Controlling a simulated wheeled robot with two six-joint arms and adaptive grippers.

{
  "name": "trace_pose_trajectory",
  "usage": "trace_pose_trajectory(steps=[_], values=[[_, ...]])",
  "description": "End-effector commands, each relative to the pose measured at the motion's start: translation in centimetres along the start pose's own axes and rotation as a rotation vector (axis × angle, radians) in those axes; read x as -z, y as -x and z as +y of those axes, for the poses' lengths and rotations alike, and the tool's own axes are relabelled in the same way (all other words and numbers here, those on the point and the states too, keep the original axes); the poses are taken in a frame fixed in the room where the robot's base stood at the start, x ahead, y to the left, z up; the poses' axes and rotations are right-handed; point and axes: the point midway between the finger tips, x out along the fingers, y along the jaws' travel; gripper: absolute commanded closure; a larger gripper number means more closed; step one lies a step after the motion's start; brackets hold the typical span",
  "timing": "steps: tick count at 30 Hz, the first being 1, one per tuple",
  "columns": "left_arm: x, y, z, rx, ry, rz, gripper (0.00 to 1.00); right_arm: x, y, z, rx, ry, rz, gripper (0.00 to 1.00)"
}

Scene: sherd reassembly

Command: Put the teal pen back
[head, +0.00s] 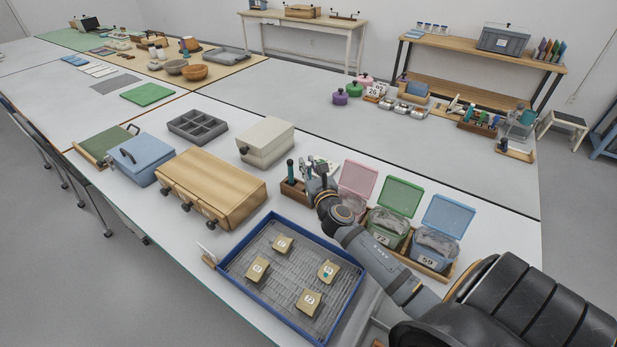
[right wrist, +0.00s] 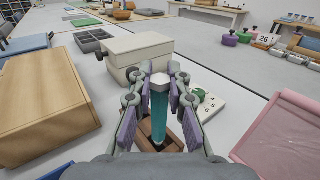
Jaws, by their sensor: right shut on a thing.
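The teal pen (right wrist: 159,112), with a pale grey top end, stands about upright in the right wrist view. My right gripper (right wrist: 157,88) is shut on it, with a purple-padded finger on each side. The pen's lower end is at the brown wooden holder (right wrist: 174,137); I cannot tell how deep it sits. In the head view my right gripper (head: 314,178) is over the right part of the holder (head: 293,192), and an upright dark teal stick (head: 290,167) shows at its left end. I cannot tell whether this is the held pen. My left gripper is not in view.
A cream box (head: 266,141) and a wooden drawer box (head: 211,185) stand left of the holder. Open pink (head: 358,178), green (head: 400,197) and blue (head: 447,217) lidded bins stand to its right. A blue-rimmed tray (head: 236,288) with several numbered sherds lies in front.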

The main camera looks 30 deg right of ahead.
Motion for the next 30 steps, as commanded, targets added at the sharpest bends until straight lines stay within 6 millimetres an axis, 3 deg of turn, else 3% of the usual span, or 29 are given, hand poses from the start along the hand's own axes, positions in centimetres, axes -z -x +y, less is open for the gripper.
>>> trace_pose_trajectory(steps=[3,10,28,29,30], values=[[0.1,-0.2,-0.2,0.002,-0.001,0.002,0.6,0.3,-0.2,-0.1,0.0,0.0,0.0,1.0],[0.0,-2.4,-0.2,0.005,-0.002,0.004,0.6,4.0,-0.8,-0.4,-0.001,0.001,0.0,1.0],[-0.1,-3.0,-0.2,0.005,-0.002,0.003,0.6,5.0,-0.7,-0.3,-0.001,0.0,0.0,1.0],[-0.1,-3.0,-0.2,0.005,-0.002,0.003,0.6,5.0,-0.7,-0.3,-0.001,0.0,0.0,0.83],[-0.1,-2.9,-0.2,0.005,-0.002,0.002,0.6,4.9,-0.7,-0.3,-0.001,0.0,0.0,0.77]])
